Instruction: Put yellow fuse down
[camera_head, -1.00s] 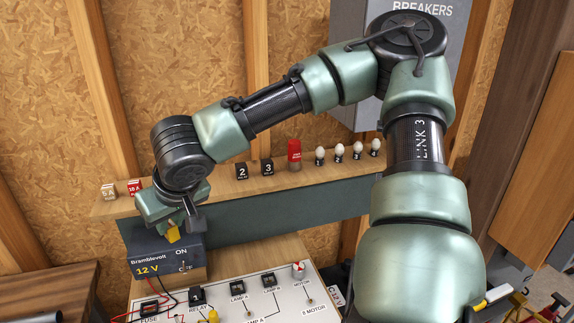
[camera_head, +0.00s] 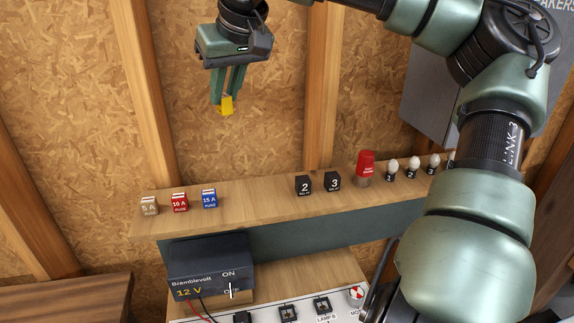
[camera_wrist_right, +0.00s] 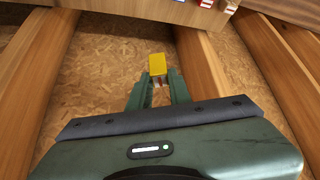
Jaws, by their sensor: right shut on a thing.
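The yellow fuse (camera_head: 227,105) is held between the fingertips of my right gripper (camera_head: 226,98), high above the wooden shelf (camera_head: 255,194) in the head view. The fingers point down and are shut on it. In the right wrist view the yellow fuse (camera_wrist_right: 158,65) shows at the tips of the green fingers (camera_wrist_right: 157,88), with metal prongs visible beneath its body. The fuse touches nothing but the gripper. My left gripper is not in view.
Fuses stand on the shelf's left: tan 5 A (camera_head: 149,206), red 10 A (camera_head: 179,203), blue 15 A (camera_head: 209,198). Bare shelf lies between the blue fuse and black relay 2 (camera_head: 303,185). Farther right are relay 3 (camera_head: 333,181), a red-topped part (camera_head: 365,168) and bulbs (camera_head: 391,169). Below is a power supply (camera_head: 208,266).

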